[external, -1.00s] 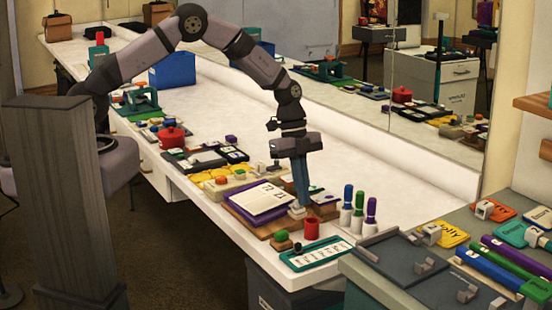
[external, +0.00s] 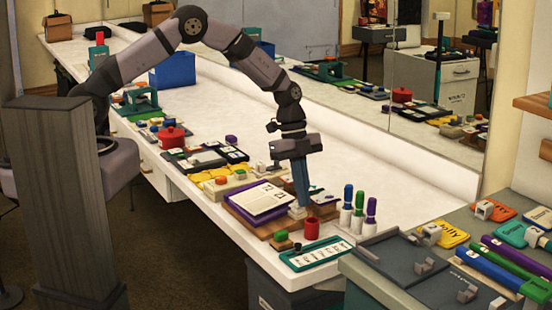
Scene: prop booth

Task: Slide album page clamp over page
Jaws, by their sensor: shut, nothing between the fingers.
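The album (external: 262,202) lies on a brown wooden board (external: 283,238) near the counter's front edge. It has a purple cover and pale open pages with dark marks. My gripper (external: 299,207) points straight down at the right edge of the album, its long blue-grey fingers together and nothing between them. A small pale block (external: 297,213) stands right at the fingertips, beside the page's edge; it may be the page clamp, but it is too small to be sure. I cannot tell whether the fingers touch it or whether it overlaps the page.
A red cup (external: 312,229), a green-topped block (external: 281,236) and a teal tray (external: 316,254) stand in front. Several capped markers (external: 359,214) stand upright to the right. Yellow pieces (external: 200,174) and a red pot (external: 172,136) lie farther left.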

